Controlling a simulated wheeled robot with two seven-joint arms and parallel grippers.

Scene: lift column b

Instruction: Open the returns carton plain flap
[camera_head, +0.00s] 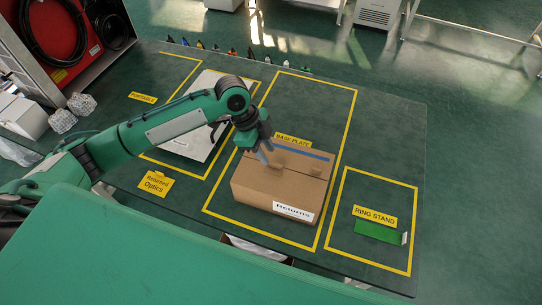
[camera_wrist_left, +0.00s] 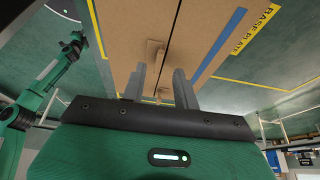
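The returns carton (camera_head: 262,190) is a brown cardboard box on the bench, with a white label on its near side. Its top looks closed. A blue stripe (camera_head: 297,148) crosses the far part of the top; the nearer part is plain. My left gripper (camera_head: 264,156) is over the carton's top, near the middle of its left half. In the left wrist view its two fingers (camera_wrist_left: 159,84) stand apart, with a small cardboard tab (camera_wrist_left: 156,50) on the carton beyond and between them. I cannot tell whether they touch it. My right gripper does not show.
Yellow lines mark areas on the dark green bench (camera_head: 395,120). A green item (camera_head: 378,232) lies in the ring stand area, right of the carton. A pale flat panel (camera_head: 190,145) lies to the left, partly behind my arm. Small tools line the bench's back edge.

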